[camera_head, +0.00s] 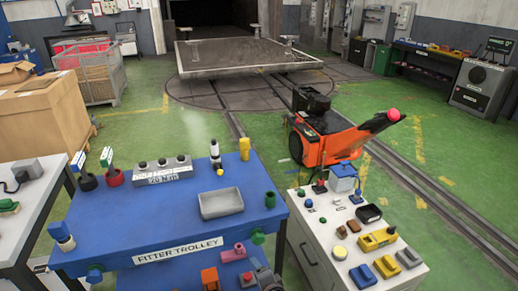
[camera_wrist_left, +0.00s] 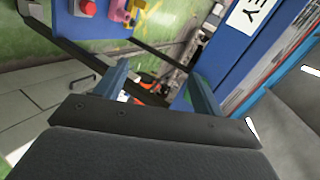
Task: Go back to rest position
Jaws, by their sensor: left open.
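My left gripper (camera_wrist_left: 159,75) shows in the left wrist view, its two blue-grey fingers spread apart. Nothing is held between them. The blue fitter trolley (camera_wrist_left: 226,52) is beyond the fingers, with part of its white label at the top right. Neither gripper appears in the head view. My right gripper is in neither view.
In the head view the blue fitter trolley (camera_head: 117,221) holds a grey tray (camera_head: 221,204) and several small parts. A white cabinet (camera_head: 309,250) stands to its right. An orange machine (camera_head: 327,145) is behind it. Green floor (camera_head: 190,130) is free behind the trolley.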

